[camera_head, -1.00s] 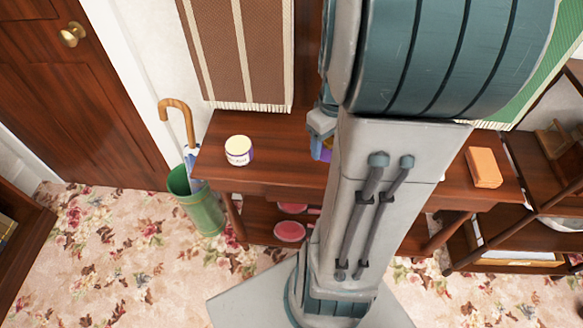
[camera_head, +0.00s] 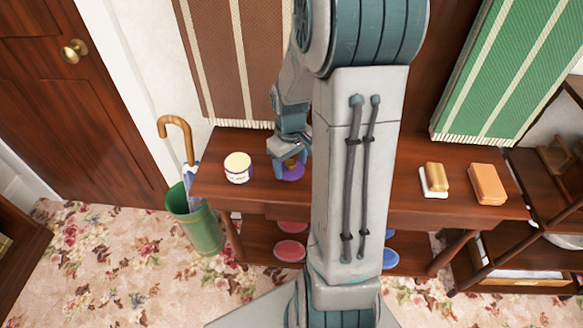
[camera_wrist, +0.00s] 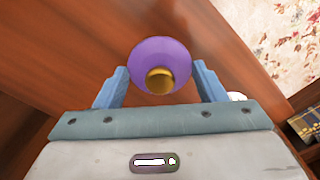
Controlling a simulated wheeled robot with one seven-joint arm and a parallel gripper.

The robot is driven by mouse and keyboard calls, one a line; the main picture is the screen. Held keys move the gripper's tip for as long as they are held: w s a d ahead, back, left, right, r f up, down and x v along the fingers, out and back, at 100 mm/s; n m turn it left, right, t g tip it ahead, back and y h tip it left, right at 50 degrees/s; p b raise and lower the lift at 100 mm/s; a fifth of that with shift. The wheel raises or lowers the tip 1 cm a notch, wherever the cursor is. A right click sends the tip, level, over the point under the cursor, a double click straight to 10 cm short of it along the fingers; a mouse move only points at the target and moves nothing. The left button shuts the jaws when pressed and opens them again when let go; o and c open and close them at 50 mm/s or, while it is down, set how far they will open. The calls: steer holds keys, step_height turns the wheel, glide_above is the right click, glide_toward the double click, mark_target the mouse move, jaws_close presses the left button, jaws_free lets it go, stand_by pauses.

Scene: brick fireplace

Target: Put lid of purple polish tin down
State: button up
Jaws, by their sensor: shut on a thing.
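The purple lid (camera_head: 293,174) with a gold knob is at my gripper (camera_head: 288,153), over the left part of the dark wooden table (camera_head: 250,195). In the wrist view the purple lid (camera_wrist: 160,52) lies between the two blue fingertips of my gripper (camera_wrist: 160,68), which is shut on it. I cannot tell whether the lid touches the tabletop. A round cream-topped tin (camera_head: 237,168) with purple on its label stands upright on the table, left of my gripper. Part of a white thing (camera_wrist: 237,96) shows beside the right finger in the wrist view.
An orange box-like block (camera_head: 487,184) and a tan brush-like block on a white base (camera_head: 434,180) lie at the table's right. A green umbrella stand (camera_head: 197,225) is at its left end. Red discs (camera_head: 290,250) sit on the lower shelf. Brown and green hangings are behind.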

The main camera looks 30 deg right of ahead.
steer(key=shift+f, duration=1.1)
steer(key=shift+f, duration=0.15)
steer(key=o, duration=1)
